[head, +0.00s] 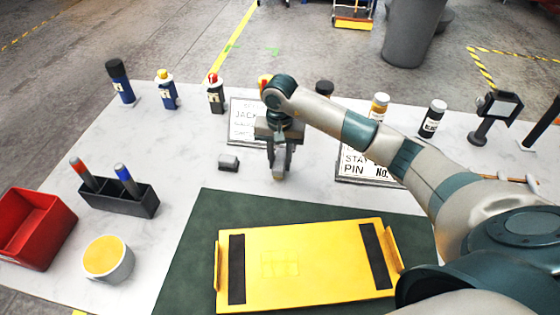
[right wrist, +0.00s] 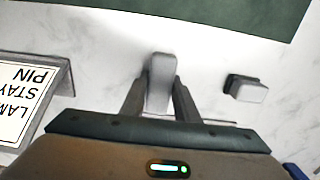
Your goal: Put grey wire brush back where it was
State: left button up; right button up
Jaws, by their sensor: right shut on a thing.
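My right gripper (head: 280,168) is over the white table, behind the green mat. It is shut on a narrow grey object that I take to be the grey wire brush (right wrist: 160,78). In the right wrist view the grey body stands out between the two fingers (right wrist: 157,98). In the head view the fingers cover most of it, and I cannot tell whether its low end touches the table. My left gripper is not in view.
A small grey block (head: 228,162) lies left of the gripper. Framed signs (head: 244,132) stand behind and right. A yellow tray (head: 306,262) is on the green mat (head: 200,225). A black marker holder (head: 122,200), red bin (head: 62,232) and round tub (head: 108,268) are left. Bottles line the back.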

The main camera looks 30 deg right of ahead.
jog(key=shift+f, duration=0.65)
jog(key=shift+f, duration=0.25)
jog(key=o, duration=1)
jog(key=shift+r, duration=0.15)
